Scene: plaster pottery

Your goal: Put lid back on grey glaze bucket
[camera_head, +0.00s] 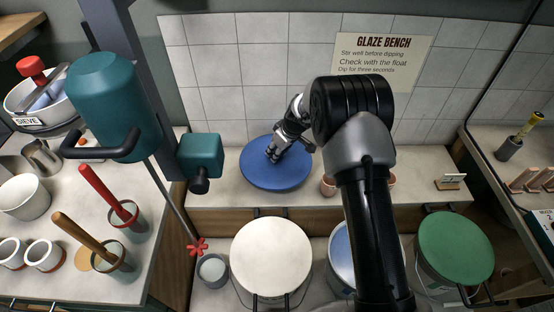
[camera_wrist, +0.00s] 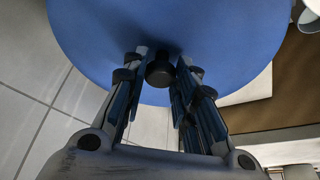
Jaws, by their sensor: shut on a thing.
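A round blue lid (camera_head: 272,175) is at the raised ledge against the tiled wall, and fills the upper wrist view (camera_wrist: 215,35). My gripper (camera_head: 275,152) is shut on its black knob (camera_wrist: 160,72), with the fingers (camera_wrist: 160,66) on either side. I cannot tell whether the lid touches the ledge or is slightly above it. A bucket with a grey-blue top (camera_head: 341,250) stands in front of the ledge, partly hidden behind my arm. It looks uncovered, and I cannot tell its contents for sure.
A bucket with a cream top (camera_head: 270,255) and a green-topped bucket (camera_head: 456,246) stand on either side. Small terracotta cups (camera_head: 327,186) stand right of the lid. A teal mixer (camera_head: 105,105) with a red paddle (camera_head: 197,246) hangs at the left. A small grey pot (camera_head: 212,270) is below it.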

